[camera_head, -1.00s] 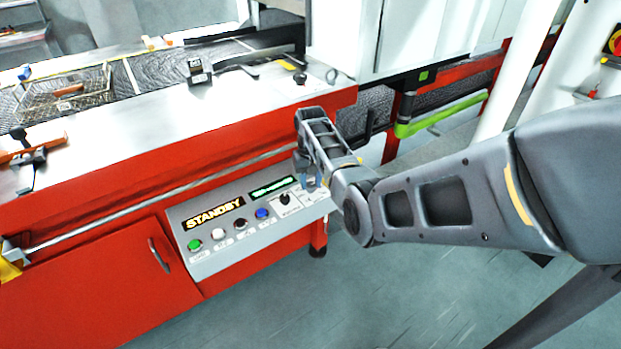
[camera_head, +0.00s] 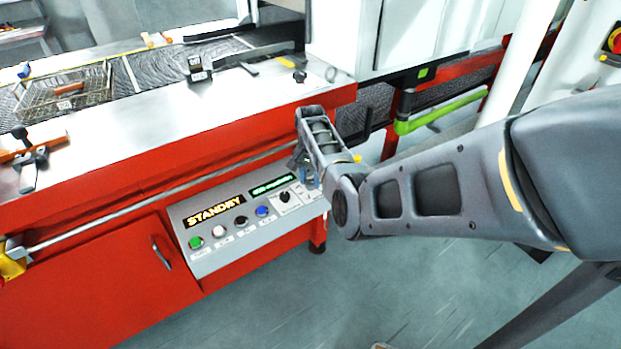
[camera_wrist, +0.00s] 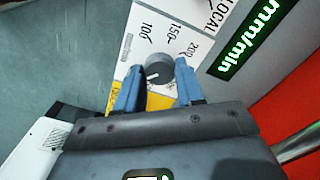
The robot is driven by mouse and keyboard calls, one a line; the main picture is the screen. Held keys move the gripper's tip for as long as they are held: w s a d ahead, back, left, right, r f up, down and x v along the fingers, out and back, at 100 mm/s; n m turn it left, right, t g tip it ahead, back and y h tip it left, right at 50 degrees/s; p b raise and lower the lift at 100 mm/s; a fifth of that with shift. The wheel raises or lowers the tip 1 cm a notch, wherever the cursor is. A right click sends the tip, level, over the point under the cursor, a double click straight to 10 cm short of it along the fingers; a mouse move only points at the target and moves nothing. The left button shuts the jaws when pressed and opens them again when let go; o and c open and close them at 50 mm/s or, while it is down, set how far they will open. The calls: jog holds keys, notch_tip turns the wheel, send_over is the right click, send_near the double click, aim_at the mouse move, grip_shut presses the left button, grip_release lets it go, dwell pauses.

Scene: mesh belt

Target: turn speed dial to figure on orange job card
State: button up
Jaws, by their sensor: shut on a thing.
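In the wrist view the dark grey speed dial (camera_wrist: 159,68) sits between the blue fingertips of my gripper (camera_wrist: 158,82), which is shut on it. A pale line shows on the dial's face, but which figure it marks is not clear. The white scale plate (camera_wrist: 150,42) shows 100, 150 and 200 printed around the dial. A yellow-orange patch (camera_wrist: 158,101) lies below the dial, partly hidden by the fingers; I cannot tell whether it is the job card. In the head view my gripper (camera_head: 308,180) is at the right end of the control panel and hides the dial.
The wrist view shows the green mm/min display (camera_wrist: 250,40). A wire basket (camera_head: 62,98) rests on the mesh belt.

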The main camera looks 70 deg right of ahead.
aim_at(311, 182)
jog(key=shift+d+r, duration=0.1)
dwell(0.3)
jog(key=o, duration=1)
jog(key=shift+o, duration=0.2)
notch_tip(311, 182, up, 8)
jog(key=shift+f, duration=0.15)
